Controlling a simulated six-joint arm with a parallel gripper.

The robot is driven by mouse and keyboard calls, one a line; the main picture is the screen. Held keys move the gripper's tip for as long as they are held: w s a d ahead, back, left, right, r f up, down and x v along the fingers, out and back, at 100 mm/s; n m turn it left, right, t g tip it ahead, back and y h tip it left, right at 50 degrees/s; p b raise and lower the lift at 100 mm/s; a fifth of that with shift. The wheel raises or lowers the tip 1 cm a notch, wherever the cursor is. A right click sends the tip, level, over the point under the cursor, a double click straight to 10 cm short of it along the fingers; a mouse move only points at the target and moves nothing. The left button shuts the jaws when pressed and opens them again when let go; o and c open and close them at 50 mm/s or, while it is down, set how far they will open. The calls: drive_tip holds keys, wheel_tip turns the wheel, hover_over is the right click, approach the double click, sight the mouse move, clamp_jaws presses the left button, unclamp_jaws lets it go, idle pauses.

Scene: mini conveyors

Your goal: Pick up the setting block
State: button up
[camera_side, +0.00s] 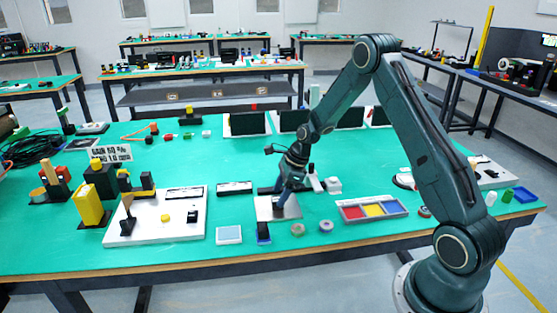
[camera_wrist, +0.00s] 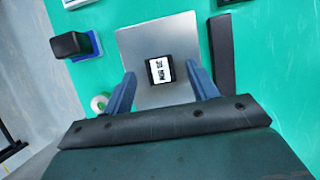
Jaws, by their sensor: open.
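A small black block with a white printed label, which looks like the setting block (camera_wrist: 160,69), sits on a silver metal plate (camera_wrist: 153,33) in the wrist view. My gripper (camera_wrist: 161,76) is open, with one blue finger on the left and one on the right of the block. Gaps show between the fingers and the block; their height above the plate is hard to tell. In the side view my gripper (camera_side: 284,190) is low over the plate (camera_side: 291,211), and I cannot make out the block there.
A black block on a blue base (camera_wrist: 72,45) stands left of the plate. A long black bar (camera_wrist: 222,55) lies close on the right, and a small roll (camera_wrist: 99,103) is near the left finger. A red, yellow and blue tray (camera_side: 373,221) lies right of the plate in the side view.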

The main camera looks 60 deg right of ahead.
sight(277, 199)
drive_tip(key=shift+x, duration=1.25)
drive_tip(key=c, duration=1.2)
drive_tip(key=shift+r, duration=0.15)
wheel_tip(277, 199, up, 20)
drive_tip(key=shift+f, duration=0.1)
